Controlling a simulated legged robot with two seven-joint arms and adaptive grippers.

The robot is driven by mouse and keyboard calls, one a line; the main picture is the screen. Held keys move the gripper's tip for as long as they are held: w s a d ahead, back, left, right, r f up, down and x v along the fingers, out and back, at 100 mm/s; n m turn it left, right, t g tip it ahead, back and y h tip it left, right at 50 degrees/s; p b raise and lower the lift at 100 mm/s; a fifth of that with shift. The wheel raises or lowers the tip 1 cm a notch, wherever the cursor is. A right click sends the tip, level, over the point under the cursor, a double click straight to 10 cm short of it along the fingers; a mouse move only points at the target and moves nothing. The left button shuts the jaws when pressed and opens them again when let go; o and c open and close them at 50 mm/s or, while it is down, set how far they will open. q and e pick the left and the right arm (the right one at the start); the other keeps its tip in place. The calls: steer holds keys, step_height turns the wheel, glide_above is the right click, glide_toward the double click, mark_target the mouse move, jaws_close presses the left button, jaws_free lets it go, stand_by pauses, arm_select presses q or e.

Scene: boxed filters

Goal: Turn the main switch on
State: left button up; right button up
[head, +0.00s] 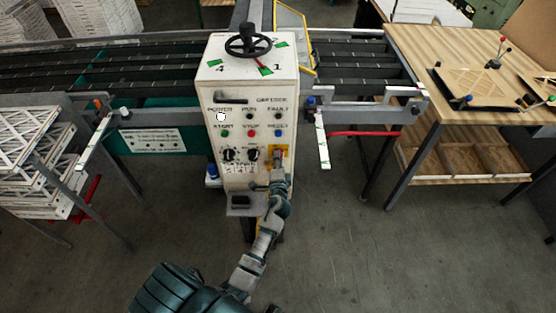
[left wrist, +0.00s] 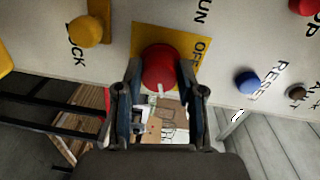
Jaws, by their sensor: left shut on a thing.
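The white control box (head: 250,84) stands upright in the middle of the head view. Low on its right side is the main switch, a red knob on a yellow plate (head: 285,152). My right gripper is not in view.
The box carries a handwheel (head: 247,42), a white POWER lamp (head: 220,116), a blue RESET button (head: 278,132) and black dials (head: 229,155). Conveyors (head: 358,75) run on both sides. A wooden table (head: 430,50) stands right, stacked filters (head: 30,160) left. The floor in front is mostly clear.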

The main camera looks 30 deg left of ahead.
arm_select(q)
steer(key=shift+f, duration=0.1)
steer(key=o, duration=1)
steer(key=shift+c, duration=0.2)
steer(key=shift+o, duration=1)
steer(key=shift+w+a, duration=0.1)
steer(key=shift+w, duration=0.05)
steer(key=v, duration=1.2)
steer(key=shift+f, duration=0.15)
